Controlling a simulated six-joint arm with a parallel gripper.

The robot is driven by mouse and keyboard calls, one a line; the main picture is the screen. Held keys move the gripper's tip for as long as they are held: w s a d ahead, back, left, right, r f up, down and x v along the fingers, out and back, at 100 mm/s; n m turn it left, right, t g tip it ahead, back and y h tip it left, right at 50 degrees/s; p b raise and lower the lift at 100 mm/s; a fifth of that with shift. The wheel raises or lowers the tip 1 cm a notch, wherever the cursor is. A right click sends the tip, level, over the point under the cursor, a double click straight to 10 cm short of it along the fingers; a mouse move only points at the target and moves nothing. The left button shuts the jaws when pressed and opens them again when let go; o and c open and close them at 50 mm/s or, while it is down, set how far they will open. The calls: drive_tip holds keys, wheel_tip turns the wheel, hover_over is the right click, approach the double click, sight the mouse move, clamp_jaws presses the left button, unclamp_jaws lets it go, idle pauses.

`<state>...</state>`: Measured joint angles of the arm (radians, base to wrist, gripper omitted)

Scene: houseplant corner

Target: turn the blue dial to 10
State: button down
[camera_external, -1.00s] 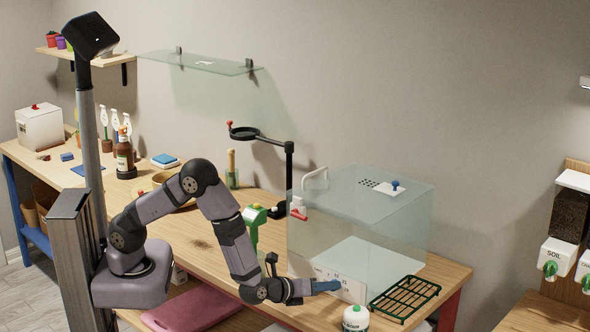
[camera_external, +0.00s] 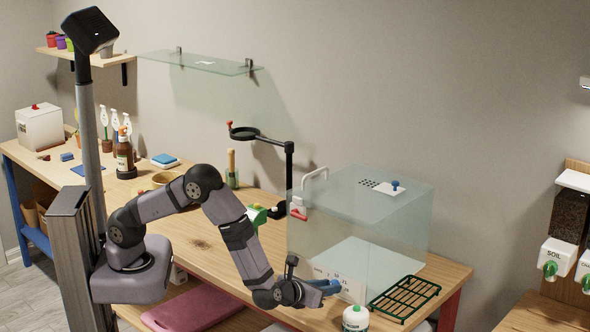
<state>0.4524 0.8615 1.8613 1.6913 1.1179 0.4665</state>
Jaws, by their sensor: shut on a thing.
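The blue dial (camera_external: 328,286) sits on the white front panel (camera_external: 352,291) at the base of the clear glass box. Dark numbers are printed on the panel, but they are too small to read surely, and the dial's pointing is unclear. My gripper (camera_external: 318,288) is at the front of the panel, at the dial, and is shut on it. The gripper's body hides part of the dial and the panel's left side.
The glass box (camera_external: 400,222) stands on the wooden bench (camera_external: 205,243), with a blue knob (camera_external: 395,185) on its lid. A green rack (camera_external: 405,298) lies right of the panel. A white-and-green canister (camera_external: 356,319) stands in front. A pink mat (camera_external: 192,309) lies below.

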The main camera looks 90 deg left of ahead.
drive_tip(key=c, duration=1.5)
unclamp_jaws()
drive_tip(key=shift+b+v, duration=1)
drive_tip(key=shift+v, duration=2.65)
